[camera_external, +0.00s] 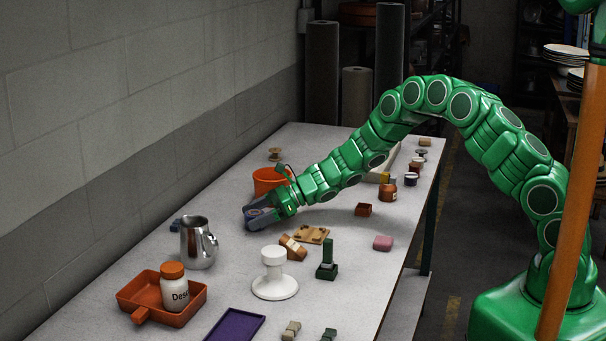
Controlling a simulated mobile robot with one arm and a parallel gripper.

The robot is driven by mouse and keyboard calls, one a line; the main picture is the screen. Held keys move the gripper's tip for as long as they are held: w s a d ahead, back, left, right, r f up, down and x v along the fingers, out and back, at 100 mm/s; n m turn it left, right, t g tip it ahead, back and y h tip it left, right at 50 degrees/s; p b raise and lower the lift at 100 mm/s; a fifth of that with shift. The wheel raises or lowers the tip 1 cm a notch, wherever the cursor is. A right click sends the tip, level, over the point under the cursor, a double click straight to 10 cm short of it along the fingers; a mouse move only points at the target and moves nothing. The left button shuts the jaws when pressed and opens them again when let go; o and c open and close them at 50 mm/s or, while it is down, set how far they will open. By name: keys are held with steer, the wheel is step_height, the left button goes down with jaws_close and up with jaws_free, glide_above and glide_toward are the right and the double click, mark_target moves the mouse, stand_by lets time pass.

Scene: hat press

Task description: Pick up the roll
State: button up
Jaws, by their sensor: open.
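My green arm reaches over the table from the right, and my gripper (257,215) is low near the tabletop, just in front of the orange bucket. Its dark grey jaws are open, pointing left and down. A small dark shape shows at the jaws; I cannot tell whether it is the roll or part of the gripper. A small tan spool-like thing (275,154) stands farther back on the table, apart from my gripper. I cannot tell for sure which thing is the roll.
The orange bucket (268,181) stands right behind my gripper. An orange tray (141,297) holds a labelled bottle (174,289). Tall dark rolls (322,75) stand beyond the table.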

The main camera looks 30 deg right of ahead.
steer(key=c, duration=1.1)
steer(key=shift+o, duration=0.2)
